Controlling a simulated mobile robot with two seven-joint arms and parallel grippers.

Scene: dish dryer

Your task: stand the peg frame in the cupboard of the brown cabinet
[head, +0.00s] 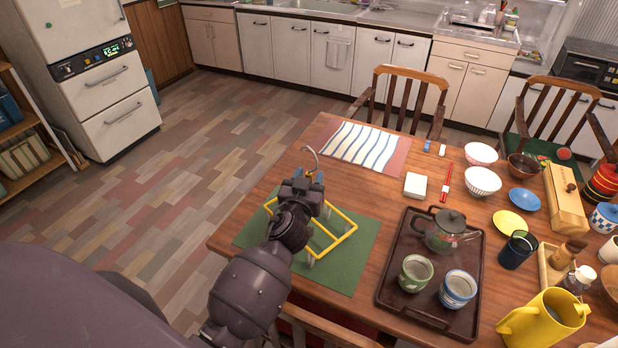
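The peg frame (338,244) is a yellow rectangular frame with a thin grey hook above it and grey pegs at its lower side. It is over the green mat (352,274) on the table; I cannot tell whether it rests there or is slightly raised. My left gripper (308,178) is at the frame's far left part, just below the hook, and its wrist covers part of the frame. Its fingers are too hidden to show whether they are shut on it. My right gripper is not in view. No open cupboard shows, and I cannot identify the brown cabinet for certain.
A tray (389,287) with a teapot (446,234) and two cups stands right of the mat. A striped cloth (361,147) lies behind. Crockery crowds the table's right side. Chairs (400,90) stand behind the table. The floor (190,150) at left is clear. A brown wooden panel (160,42) stands beside the white appliance.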

